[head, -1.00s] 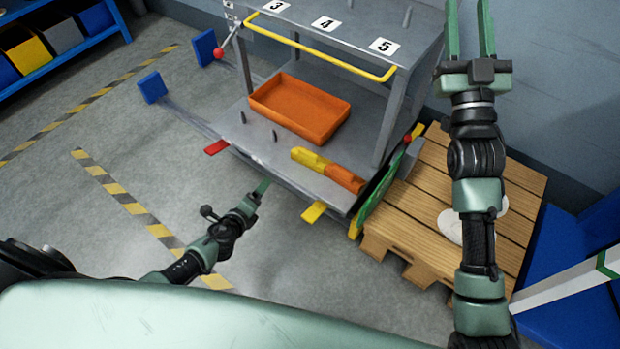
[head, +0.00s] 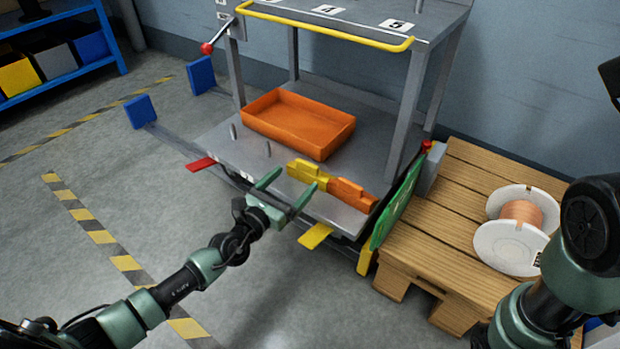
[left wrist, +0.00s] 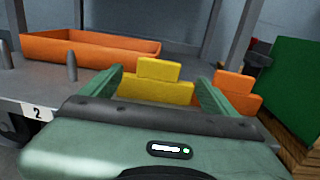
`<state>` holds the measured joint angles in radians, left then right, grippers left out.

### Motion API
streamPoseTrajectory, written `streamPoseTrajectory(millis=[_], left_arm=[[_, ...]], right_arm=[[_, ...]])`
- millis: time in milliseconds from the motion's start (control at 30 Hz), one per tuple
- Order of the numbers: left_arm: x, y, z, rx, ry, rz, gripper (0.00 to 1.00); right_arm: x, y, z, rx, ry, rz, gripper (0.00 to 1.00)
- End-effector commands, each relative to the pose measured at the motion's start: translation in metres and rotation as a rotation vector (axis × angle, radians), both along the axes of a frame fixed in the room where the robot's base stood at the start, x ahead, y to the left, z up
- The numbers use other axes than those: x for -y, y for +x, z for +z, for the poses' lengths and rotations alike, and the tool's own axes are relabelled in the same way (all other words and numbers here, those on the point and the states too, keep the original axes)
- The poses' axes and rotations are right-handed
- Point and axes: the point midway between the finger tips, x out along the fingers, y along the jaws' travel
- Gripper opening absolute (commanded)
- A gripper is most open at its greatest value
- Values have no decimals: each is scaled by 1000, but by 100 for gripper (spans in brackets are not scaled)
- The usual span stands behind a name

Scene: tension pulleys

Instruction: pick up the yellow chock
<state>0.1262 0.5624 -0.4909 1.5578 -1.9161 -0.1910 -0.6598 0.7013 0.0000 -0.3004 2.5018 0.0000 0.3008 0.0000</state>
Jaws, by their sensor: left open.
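The yellow chock (head: 308,173) is a stepped block on the front part of the grey lower shelf, left of an orange chock (head: 352,193). My left gripper (head: 290,186) is open at the shelf's front edge, its two green fingers pointing at the yellow chock. In the left wrist view the yellow chock (left wrist: 157,88) shows ahead between the open fingers, its lower front partly hidden by the gripper. I cannot tell if the fingertips touch it. The orange chock (left wrist: 237,95) is just right of the right finger. My right arm is at the right edge; its gripper is out of view.
Red (head: 201,164) and yellow (head: 315,236) pedals stick out below the shelf. A pallet (head: 420,235) with a wire spool (head: 517,228) stands right.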

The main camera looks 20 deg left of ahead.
Motion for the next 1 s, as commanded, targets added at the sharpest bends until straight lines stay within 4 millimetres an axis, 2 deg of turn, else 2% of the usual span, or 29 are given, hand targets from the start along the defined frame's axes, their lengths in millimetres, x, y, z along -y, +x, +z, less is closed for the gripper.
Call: streamPoseTrajectory(millis=[200, 300, 600, 667, 800, 900, 1000], left_arm=[[8, 32, -3, 1, -6, 3, 89], [11, 44, -3, 0, -4, 2, 89], [13, 49, -1, -3, -2, 1, 89], [13, 49, -1, -3, -2, 1, 75], [13, 49, -1, -2, -3, 1, 36], [13, 49, -1, -2, -4, 2, 11], [12, 49, 0, 0, -3, 2, 11]], right_arm=[[0, 1, -19, -2, 0, 0, 36], [0, 1, -23, -3, -1, -1, 36], [0, 1, -23, -2, 0, 0, 36], [0, 1, -23, -2, 0, 0, 36], [0, 1, -23, -2, 0, 0, 36], [0, 1, -23, -2, 0, 0, 36], [0, 1, -23, -2, 0, 0, 36]])
